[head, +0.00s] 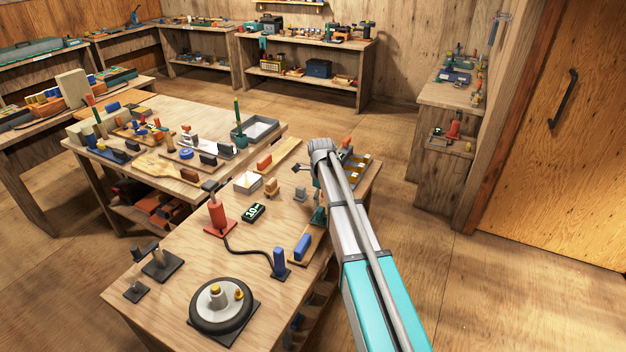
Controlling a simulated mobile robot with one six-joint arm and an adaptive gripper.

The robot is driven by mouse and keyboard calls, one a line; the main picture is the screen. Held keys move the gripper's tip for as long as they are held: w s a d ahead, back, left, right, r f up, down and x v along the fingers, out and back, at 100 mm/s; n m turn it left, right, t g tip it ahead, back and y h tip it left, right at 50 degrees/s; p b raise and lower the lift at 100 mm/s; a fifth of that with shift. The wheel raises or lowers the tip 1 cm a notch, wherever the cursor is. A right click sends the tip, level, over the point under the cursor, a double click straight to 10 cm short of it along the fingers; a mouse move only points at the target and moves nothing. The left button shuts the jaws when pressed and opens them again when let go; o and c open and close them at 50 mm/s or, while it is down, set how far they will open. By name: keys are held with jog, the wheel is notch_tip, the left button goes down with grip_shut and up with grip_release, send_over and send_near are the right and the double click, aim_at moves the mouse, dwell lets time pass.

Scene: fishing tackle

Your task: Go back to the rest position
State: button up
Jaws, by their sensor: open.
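My arm reaches in from the lower right over the right side of the near workbench (185,262). My gripper (298,167) is small and partly hidden at the far end of the arm, just left of the grey wrist joint. It is open, and I see nothing held in it. It is above the bench's far right part, near a wooden compartment tray (361,163) that the arm partly covers.
A second bench (95,152) adjoins behind. Floor is clear right of my arm.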

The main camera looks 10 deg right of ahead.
jog(key=shift+s, duration=0.1)
jog(key=s+n, duration=2.4)
jog(key=s, duration=0.5)
jog(key=shift+d, duration=0.1)
dwell(0.6)
